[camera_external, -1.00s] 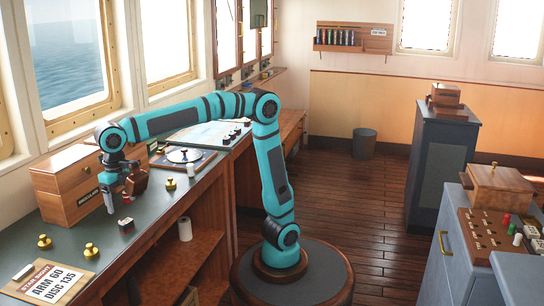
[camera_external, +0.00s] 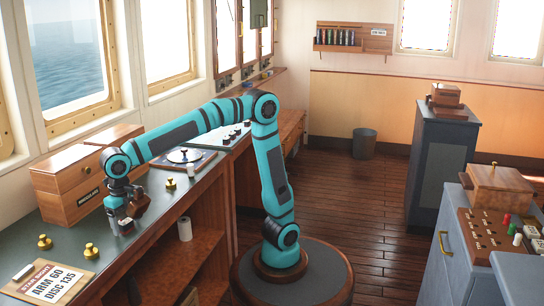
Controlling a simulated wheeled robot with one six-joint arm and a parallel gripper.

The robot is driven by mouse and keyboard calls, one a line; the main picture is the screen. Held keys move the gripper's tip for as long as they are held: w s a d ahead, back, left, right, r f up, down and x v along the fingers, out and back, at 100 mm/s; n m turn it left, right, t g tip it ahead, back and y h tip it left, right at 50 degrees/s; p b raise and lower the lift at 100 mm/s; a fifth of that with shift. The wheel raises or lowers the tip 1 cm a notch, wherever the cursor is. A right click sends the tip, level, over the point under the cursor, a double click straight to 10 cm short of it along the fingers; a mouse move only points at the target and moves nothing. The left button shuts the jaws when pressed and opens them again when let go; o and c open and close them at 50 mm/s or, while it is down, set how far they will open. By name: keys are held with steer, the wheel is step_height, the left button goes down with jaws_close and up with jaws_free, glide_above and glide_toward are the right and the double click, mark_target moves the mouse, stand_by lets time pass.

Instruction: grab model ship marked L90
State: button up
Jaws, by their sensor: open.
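A small dark model ship (camera_external: 127,229) sits on the green desk top near its front edge, mostly hidden by my gripper; its marking cannot be read. My gripper (camera_external: 121,226) is open and lowered right at this ship, pointing down. Whether the fingers touch it cannot be told. More small dark ships (camera_external: 234,133) stand on the pale chart board (camera_external: 208,135) further back, too small to read.
A wooden drawer box (camera_external: 68,190) stands close behind my gripper. Brass knobs (camera_external: 91,250) and a sign card (camera_external: 48,281) lie at the front left. A disc board (camera_external: 184,158) and a white cylinder (camera_external: 190,170) are to the right.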

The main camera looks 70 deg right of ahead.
steer(key=shift+c, duration=0.5)
steer(key=c, duration=0.9)
steer(key=shift+c, duration=0.2)
